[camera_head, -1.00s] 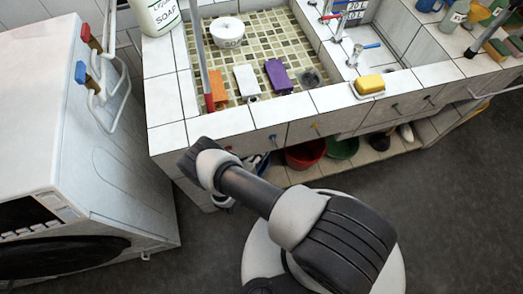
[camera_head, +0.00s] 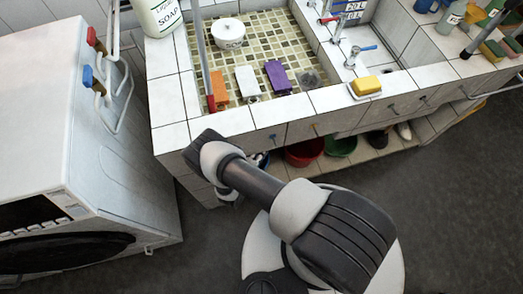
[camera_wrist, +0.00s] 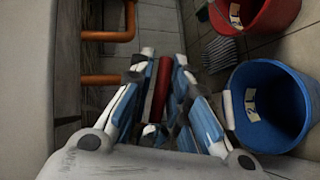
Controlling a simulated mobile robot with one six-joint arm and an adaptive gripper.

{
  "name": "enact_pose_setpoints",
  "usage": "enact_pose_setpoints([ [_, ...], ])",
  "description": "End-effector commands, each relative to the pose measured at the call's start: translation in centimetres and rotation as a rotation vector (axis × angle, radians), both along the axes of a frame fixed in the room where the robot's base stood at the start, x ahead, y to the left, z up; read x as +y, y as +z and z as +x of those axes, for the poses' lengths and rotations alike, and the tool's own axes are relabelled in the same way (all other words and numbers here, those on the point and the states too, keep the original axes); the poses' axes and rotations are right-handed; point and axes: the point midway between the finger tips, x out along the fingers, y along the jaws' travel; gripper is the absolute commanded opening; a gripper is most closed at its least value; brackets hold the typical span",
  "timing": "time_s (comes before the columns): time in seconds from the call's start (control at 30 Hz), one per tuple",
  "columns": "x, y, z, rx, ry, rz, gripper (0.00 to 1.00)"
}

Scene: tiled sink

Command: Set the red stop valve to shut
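My gripper (camera_wrist: 164,62) is low beside the sink cabinet in the wrist view. Its two blue-and-white fingers are apart. A red bar-shaped part (camera_wrist: 163,80), which looks like the red valve's lever, lies lengthwise between them. I cannot tell whether the fingers touch it. The valve's body is hidden behind the fingers. In the head view my gripper and this red part are hidden below the counter edge. A red handle (camera_head: 92,36) and a blue handle (camera_head: 87,76) also show by the white washing machine.
Orange pipes (camera_wrist: 104,36) run left of the gripper. A blue bucket (camera_wrist: 267,108) stands close on the right, with a red bucket (camera_wrist: 258,14) behind it. The white washing machine (camera_head: 120,150) and the tiled counter (camera_head: 240,122) bound the space. Grey floor is free at right.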

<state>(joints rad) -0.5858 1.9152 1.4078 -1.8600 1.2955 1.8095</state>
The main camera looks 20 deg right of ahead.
Motion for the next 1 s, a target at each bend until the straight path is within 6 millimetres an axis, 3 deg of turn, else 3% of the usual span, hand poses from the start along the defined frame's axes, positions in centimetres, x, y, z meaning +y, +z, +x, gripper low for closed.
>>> enact_pose_setpoints([
  [0.17,0.2,0.1,0.2,-0.004,0.004,0.002,0.31],
  [0.57,0.5,0.2,-0.3,0.000,0.004,0.001,0.32],
  [1.0,6.2,2.9,-6.1,-0.001,0.009,0.002,0.32],
])
